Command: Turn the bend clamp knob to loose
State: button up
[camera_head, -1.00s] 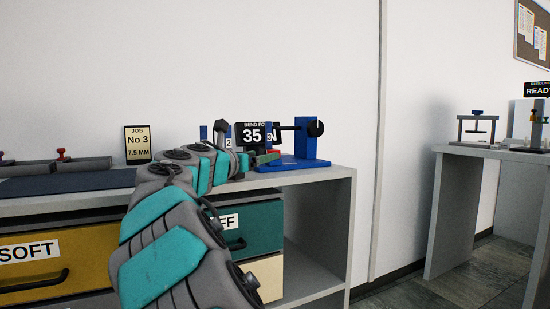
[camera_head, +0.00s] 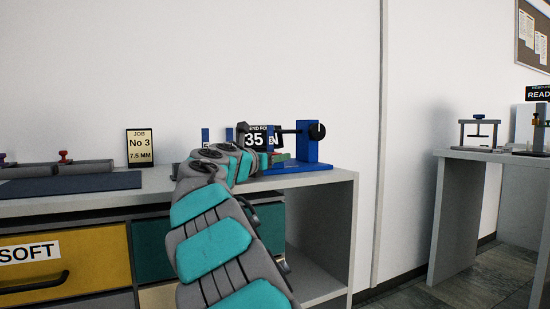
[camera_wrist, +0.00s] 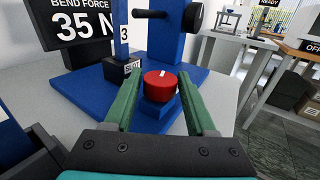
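The bend clamp knob (camera_wrist: 160,86) is a red round knob with a white mark on top, on a small blue block of the blue bend fixture (camera_wrist: 85,85). My gripper (camera_wrist: 158,76) is open, with one green finger on each side of the knob in the wrist view. Narrow gaps show between the knob and both fingers; I cannot tell how deep the fingers reach beside it. In the head view the fixture (camera_head: 308,148) stands at the right end of the bench, and my arm hides the knob and most of the gripper.
A bend force display (camera_wrist: 75,22) reading 35 N stands by the fixture. A blue post with a black-handled screw (camera_wrist: 172,14) rises behind the knob. A job sign (camera_head: 139,147) stands on the bench (camera_head: 110,203). Another bench (camera_head: 446,215) is at the right.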

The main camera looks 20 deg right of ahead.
grip_shut()
